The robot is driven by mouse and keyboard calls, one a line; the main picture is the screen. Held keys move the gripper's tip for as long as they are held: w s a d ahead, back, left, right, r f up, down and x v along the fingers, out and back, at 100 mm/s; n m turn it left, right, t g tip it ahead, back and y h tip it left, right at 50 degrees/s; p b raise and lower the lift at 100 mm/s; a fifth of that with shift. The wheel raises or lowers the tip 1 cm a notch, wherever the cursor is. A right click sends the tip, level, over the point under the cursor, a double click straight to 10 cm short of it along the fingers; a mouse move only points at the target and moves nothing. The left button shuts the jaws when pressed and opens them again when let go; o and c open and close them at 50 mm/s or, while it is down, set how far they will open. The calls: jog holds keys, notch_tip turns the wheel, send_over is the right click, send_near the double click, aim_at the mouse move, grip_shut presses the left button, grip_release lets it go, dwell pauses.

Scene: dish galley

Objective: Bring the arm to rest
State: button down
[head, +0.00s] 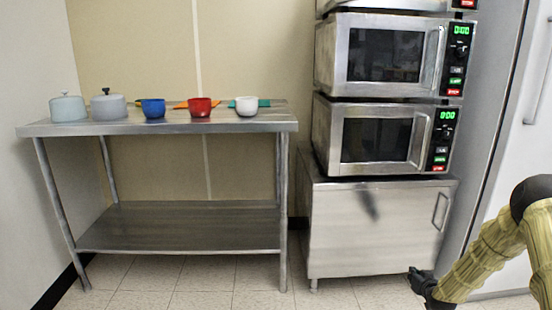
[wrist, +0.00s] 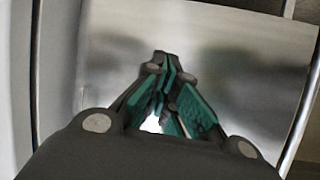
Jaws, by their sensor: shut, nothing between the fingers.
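My arm (head: 489,257) comes in from the right edge of the head view, with yellowish link covers, and bends down to the left. My gripper (head: 413,272) hangs low in front of the lower right part of the steel cabinet. In the wrist view my gripper (wrist: 160,62) shows dark fingers with green pads, brought together at the tips with nothing between them. A blurred metal surface (wrist: 240,60) fills the wrist view behind the fingers.
A steel table (head: 185,126) at the left carries two lidded pots (head: 68,107) and several coloured cups (head: 200,107). Stacked microwaves (head: 385,138) stand on a steel cabinet (head: 376,230). A fridge-like white door (head: 525,120) is at the right. The tiled floor (head: 215,285) looks clear.

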jog(key=s+a+f+g+y, duration=0.1)
jog(key=s+a+f+g, duration=0.1)
jog(key=s+a+f, duration=0.5)
jog(key=s+a+f+n+g+y, duration=0.1)
jog(key=s+a+f+g, duration=0.15)
jog(key=s+a, duration=0.75)
jog(key=s+a+f+g, duration=0.2)
jog(key=s+a+f, duration=0.3)
jog(key=s+a, duration=0.35)
jog(key=s+a+r+n+g, duration=0.1)
jog(key=s+a+g, duration=0.25)
jog(key=s, duration=1.25)
jog(key=s+a+n+g, duration=0.1)
jog(key=s+a+g, duration=0.3)
jog(key=s, duration=1.2)
notch_tip(320, 180, up, 36)
jog(key=a+t+p, duration=0.1)
jog(key=p, duration=3.4)
jog(key=shift+w+p, duration=0.15)
jog(key=shift+p, duration=0.25)
jog(key=shift+a, duration=0.2)
